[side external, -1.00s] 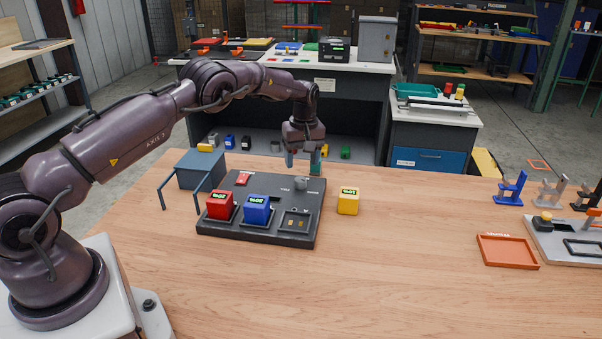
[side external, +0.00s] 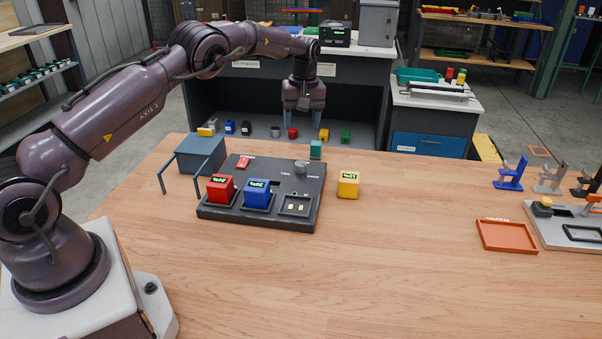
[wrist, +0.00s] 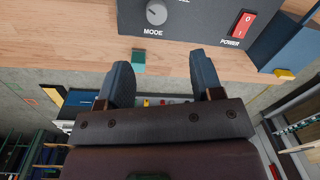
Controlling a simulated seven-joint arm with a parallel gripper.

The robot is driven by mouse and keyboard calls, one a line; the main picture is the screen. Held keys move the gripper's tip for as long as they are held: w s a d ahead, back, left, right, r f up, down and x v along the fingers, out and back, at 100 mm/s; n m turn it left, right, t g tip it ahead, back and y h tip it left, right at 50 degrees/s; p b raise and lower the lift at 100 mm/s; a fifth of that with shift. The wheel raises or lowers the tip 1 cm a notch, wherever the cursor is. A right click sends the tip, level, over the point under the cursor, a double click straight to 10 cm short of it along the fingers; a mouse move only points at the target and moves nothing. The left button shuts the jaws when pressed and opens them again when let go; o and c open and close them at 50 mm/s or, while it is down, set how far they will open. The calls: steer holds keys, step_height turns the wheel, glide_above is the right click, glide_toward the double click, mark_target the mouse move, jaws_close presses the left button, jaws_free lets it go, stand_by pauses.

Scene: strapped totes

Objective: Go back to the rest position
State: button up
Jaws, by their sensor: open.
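My gripper (side external: 304,115) is open and empty. It hangs in the air above the far edge of the wooden table, pointing down. In the wrist view its two dark fingers (wrist: 164,78) stand apart with nothing between them. The black console (side external: 263,233) on the table bears a red block (side external: 221,188) and a blue block (side external: 257,194) in square seats, with an empty seat (side external: 294,206) to their right. A grey mode knob (wrist: 156,12) and a red power switch (wrist: 243,24) show on it. A small green block (side external: 316,150) stands at the far table edge, below my gripper.
A yellow block (side external: 348,185) stands right of the console. A blue-grey box with handles (side external: 200,154) is at its left rear. An orange tray (side external: 507,236) and small stands (side external: 511,174) are at the right. The front and middle right of the table are clear.

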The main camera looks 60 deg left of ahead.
steer(key=s+d+r+m+t, duration=0.2)
steer(key=s+d+r+m, duration=0.2)
steer(key=s, duration=0.7)
steer(key=s+d+r+m+t, duration=0.2)
steer(key=s+d+r+m, duration=0.2)
steer(key=s+d+r, duration=0.4)
steer(key=s+d+r+m+t, duration=0.2)
steer(key=s+d+r+m, duration=0.3)
steer(key=s, duration=1)
step_height(320, 180, up, 3)
steer(key=shift+d+f, duration=0.2)
steer(key=shift+d, duration=0.7)
